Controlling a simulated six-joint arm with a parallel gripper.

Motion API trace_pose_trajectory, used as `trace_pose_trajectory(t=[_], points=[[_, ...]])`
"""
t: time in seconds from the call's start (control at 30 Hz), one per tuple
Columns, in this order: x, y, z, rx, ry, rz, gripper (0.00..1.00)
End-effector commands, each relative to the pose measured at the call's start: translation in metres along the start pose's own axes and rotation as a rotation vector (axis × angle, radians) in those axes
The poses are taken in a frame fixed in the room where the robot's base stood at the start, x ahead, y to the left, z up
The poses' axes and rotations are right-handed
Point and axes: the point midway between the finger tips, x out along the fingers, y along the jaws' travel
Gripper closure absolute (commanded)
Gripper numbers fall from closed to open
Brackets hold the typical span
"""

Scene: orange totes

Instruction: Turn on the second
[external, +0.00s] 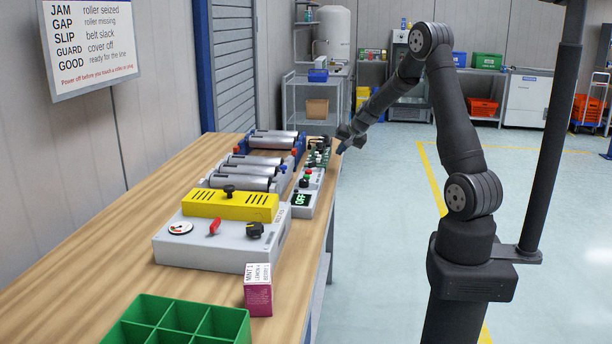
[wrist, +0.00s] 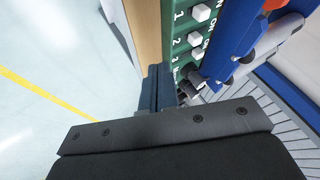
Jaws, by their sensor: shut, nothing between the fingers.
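A green switch panel (external: 318,155) stands at the far end of the bench. In the wrist view the panel (wrist: 181,27) is numbered 1, 2 and 3, with ON lettering. White switches show beside number 1 (wrist: 201,13) and number 2 (wrist: 194,39); another lies by number 3 (wrist: 197,54). I cannot tell which way each is set. My gripper (external: 342,147) is beside the panel's right edge in the external view. In the wrist view its blue fingertips (wrist: 159,72) are shut and empty, close to the panel near number 3. Contact is unclear.
Roller units (external: 243,170) sit left of the panel; in the wrist view a blue frame (wrist: 237,35) rises close by. A yellow-topped grey box (external: 230,205), a small OFF display (external: 302,199), a pink carton (external: 258,290) and a green divided tray (external: 180,318) stand nearer. The floor at right is open.

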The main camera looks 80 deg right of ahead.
Motion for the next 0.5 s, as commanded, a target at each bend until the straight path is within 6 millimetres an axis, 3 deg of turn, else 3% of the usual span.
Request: trace_pose_trajectory(t=[0.17, 0.3, 0.5], points=[[0.031, 0.001, 0.001, 0.0, -0.003, 0.001, 1.0], [0.04, -0.02, 0.001, -0.004, 0.0, -0.001, 1.0], [0.047, -0.033, 0.0, -0.001, 0.0, 0.001, 1.0]])
